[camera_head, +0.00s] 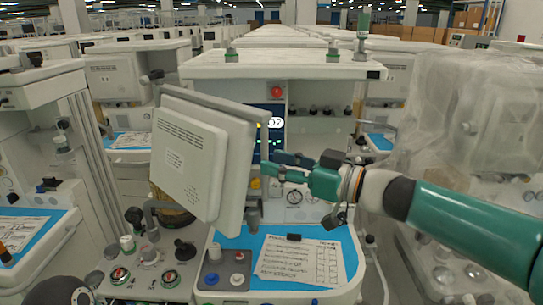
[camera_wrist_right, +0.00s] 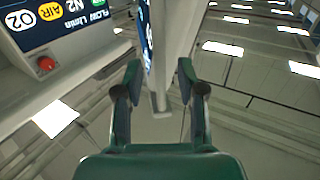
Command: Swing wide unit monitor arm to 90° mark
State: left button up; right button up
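The monitor (camera_head: 201,158) of the wide unit stands left of centre in the head view, its pale back towards me and its right edge towards my right gripper. A grey bar (camera_head: 215,101) runs along its top. My right gripper (camera_head: 272,164) reaches in from the right to beside this edge. In the right wrist view its two fingers (camera_wrist_right: 159,85) are apart, with the monitor's pale edge (camera_wrist_right: 172,45) showing between and beyond them. I cannot tell whether either finger touches it. The 90° mark cannot be made out. My left gripper is not in view.
The cart's top (camera_head: 290,66) and gauge panel lie behind the gripper. A blue work surface with a printed sheet (camera_head: 300,262) is below. Knobs (camera_head: 120,274) stand at lower left. A plastic-wrapped unit (camera_head: 465,125) is at right, close to my right arm.

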jog(key=shift+x, duration=1.7)
grip_shut()
